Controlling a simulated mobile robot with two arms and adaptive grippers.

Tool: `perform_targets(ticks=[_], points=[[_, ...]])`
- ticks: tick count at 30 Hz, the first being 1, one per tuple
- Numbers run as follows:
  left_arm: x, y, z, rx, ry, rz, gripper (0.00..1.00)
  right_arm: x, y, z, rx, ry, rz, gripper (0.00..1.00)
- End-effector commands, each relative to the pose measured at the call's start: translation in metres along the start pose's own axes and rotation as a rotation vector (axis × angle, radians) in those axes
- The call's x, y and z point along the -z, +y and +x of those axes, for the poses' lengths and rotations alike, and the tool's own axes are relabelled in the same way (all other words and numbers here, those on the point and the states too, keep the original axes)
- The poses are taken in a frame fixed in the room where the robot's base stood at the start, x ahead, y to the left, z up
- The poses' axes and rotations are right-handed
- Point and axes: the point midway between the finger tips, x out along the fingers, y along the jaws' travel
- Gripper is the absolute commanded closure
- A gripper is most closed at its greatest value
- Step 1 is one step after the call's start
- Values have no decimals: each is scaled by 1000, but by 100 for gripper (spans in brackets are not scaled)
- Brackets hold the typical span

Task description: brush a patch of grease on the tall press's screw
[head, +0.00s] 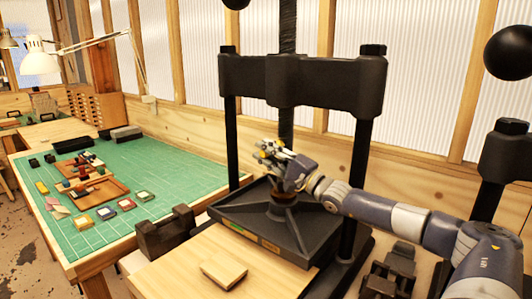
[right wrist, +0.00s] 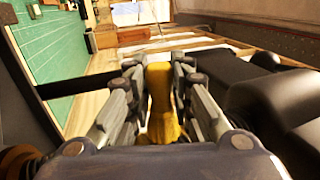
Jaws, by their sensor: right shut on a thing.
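The tall press has a black crosshead (head: 300,82) on two columns, with its dark screw (head: 286,122) running down the middle to a black platen (head: 250,212). My right gripper (head: 268,152) is in front of the lower screw, just above the platen, and hides part of the screw. It is shut on a yellow-brown thing, seemingly the brush (right wrist: 162,100), which shows between the fingers in the right wrist view. The bristles cannot be made out, nor whether they touch the screw. No grease patch can be told apart. My left gripper is not in view.
A wooden board (head: 205,268) with a small wood block (head: 224,274) lies in front of the platen. A green mat (head: 150,185) with trays and small blocks covers the table at left. A second press (head: 505,150) stands at the right edge.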

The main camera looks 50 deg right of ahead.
Motion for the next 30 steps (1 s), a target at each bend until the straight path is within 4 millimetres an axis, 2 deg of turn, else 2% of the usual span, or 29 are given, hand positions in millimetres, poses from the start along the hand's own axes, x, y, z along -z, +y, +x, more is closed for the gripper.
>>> perform_targets(ticks=[9, 16, 25, 30], points=[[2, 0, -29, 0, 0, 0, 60, 1, -29, 8, 4, 4, 0, 100], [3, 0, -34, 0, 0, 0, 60, 0, -34, 10, 4, 3, -1, 100], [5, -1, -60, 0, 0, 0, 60, -1, -58, 17, 2, 3, -1, 100], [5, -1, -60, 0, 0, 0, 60, -1, -57, 16, 1, 3, 0, 100]])
